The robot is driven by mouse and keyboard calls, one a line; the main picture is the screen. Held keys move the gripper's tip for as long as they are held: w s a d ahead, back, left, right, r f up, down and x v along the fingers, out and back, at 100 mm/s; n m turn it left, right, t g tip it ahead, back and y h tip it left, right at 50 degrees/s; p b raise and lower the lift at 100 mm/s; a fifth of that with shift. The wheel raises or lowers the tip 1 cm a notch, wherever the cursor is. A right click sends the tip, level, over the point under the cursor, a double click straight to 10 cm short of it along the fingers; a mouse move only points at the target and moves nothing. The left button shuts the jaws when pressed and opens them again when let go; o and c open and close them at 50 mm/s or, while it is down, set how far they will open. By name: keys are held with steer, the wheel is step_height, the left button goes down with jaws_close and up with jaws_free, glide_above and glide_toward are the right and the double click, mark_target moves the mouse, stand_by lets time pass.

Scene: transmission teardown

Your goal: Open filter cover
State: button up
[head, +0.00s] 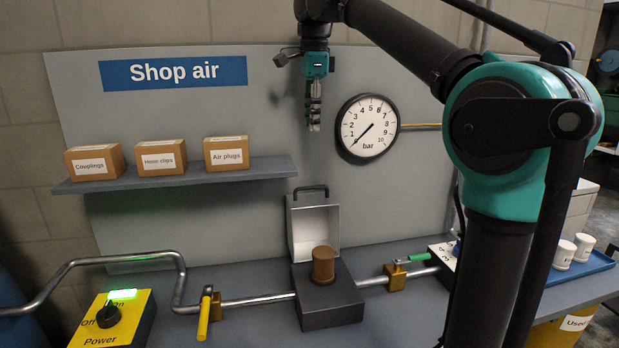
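The filter cover (315,228) stands raised at the back of a dark filter housing (332,311), its pale inner side facing forward. Its dark handle (311,188) is at the top edge. A brown cylindrical filter (323,267) stands upright on the housing, uncovered. My gripper (314,127) hangs pointing down above the cover, apart from it, with nothing visible in it. It is seen edge-on, so the gap between its fingers cannot be judged.
A pressure gauge (367,128) has its needle near the low end. A yellow-handled valve (206,312) and a green-handled valve (401,269) flank the housing on the pipe. A shelf (220,176) holds boxes. The yellow power box (130,323) has a lit green lamp.

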steer(key=f, duration=0.5)
steer(key=w+f, duration=0.1)
steer(key=f, duration=1.1)
steer(key=shift+w+a, duration=0.2)
steer(key=shift+w, duration=0.05)
steer(key=shift+c, duration=0.4)
jaws_close()
